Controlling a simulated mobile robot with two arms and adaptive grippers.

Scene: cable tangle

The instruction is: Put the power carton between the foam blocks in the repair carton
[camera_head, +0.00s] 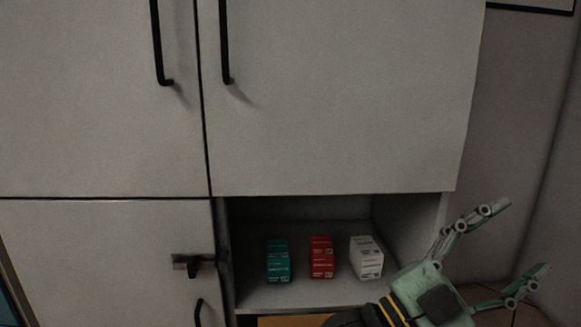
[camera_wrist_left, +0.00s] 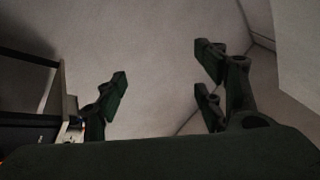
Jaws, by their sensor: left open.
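Three small cartons stand side by side in the open cabinet compartment in the head view: a teal one (camera_head: 278,262), a red one (camera_head: 321,258) and a white one (camera_head: 367,258). Their labels are too small to read, so I cannot tell which is the power carton. My left gripper (camera_head: 523,238) is at the lower right, outside the compartment and right of the cartons. Its fingers are spread wide with nothing between them; the left wrist view also shows them apart (camera_wrist_left: 165,85). No repair carton or foam blocks can be made out. My right gripper is not in view.
The compartment's shelf floor (camera_head: 330,296) is bare in front of the cartons. Closed cabinet doors with black handles (camera_head: 224,45) lie above and to the left. A black latch (camera_head: 193,265) sits left of the opening. A plain wall (camera_head: 520,130) stands at the right.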

